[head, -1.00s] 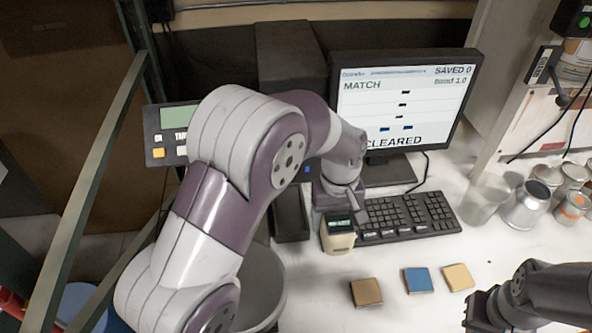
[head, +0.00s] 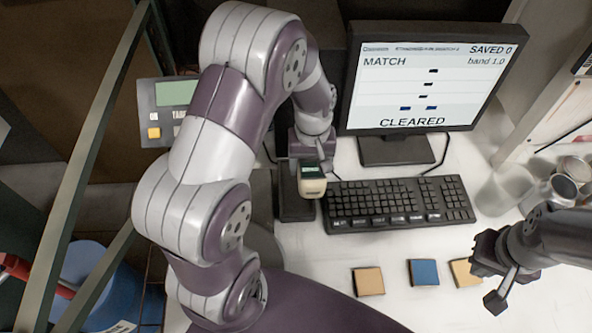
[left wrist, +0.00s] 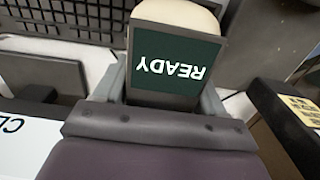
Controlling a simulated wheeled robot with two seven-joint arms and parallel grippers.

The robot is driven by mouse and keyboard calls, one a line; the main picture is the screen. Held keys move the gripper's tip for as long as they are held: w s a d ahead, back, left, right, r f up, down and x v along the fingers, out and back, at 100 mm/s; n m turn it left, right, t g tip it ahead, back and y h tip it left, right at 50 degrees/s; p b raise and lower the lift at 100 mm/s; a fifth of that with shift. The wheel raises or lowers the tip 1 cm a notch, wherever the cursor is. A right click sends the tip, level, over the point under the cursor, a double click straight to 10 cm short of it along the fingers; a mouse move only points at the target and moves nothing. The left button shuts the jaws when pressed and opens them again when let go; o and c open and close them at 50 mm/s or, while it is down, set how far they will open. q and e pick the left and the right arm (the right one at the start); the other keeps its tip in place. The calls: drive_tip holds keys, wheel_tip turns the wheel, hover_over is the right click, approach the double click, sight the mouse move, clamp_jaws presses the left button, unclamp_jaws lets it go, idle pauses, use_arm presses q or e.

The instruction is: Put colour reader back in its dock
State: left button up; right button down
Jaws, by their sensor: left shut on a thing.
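The colour reader (head: 312,185) is a small cream device with a dark green screen. My left gripper (head: 310,165) is shut on it. In the left wrist view the reader (left wrist: 176,55) sits between the fingers, its screen reading READY upside down. The dock appears to be the long black tray (head: 290,208) left of the keyboard. The reader overlaps the tray's right side in the head view; whether they touch I cannot tell. My right gripper (head: 490,276) is open and empty beside the tan tile at the right.
The keyboard (head: 400,203) lies close to the right of the reader, below the monitor (head: 430,85), which reads CLEARED. Brown (head: 368,281), blue (head: 424,272) and tan (head: 462,272) tiles lie in front. Metal cans (head: 560,187) stand at right. Some bench between tray and tiles is clear.

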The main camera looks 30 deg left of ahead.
use_arm(q)
drive_tip(key=a+f, duration=0.1)
drive_tip(key=a, duration=0.2)
drive_tip(key=shift+s+f, duration=0.2)
drive_tip(key=shift+f, duration=0.2)
drive_tip(key=shift+s+a+f+p, duration=0.1)
drive_tip(key=shift+a+f+p, duration=0.15)
drive_tip(key=shift+f+p, duration=0.1)
wheel_tip(320, 180, down, 3)
drive_tip(key=shift+s+d+f+p, duration=0.15)
drive_tip(key=shift+f+p, duration=0.05)
drive_tip(key=shift+p, duration=0.35)
drive_tip(key=shift+f, duration=0.15)
drive_tip(key=shift+f, duration=0.15)
drive_tip(key=o, duration=1.7)
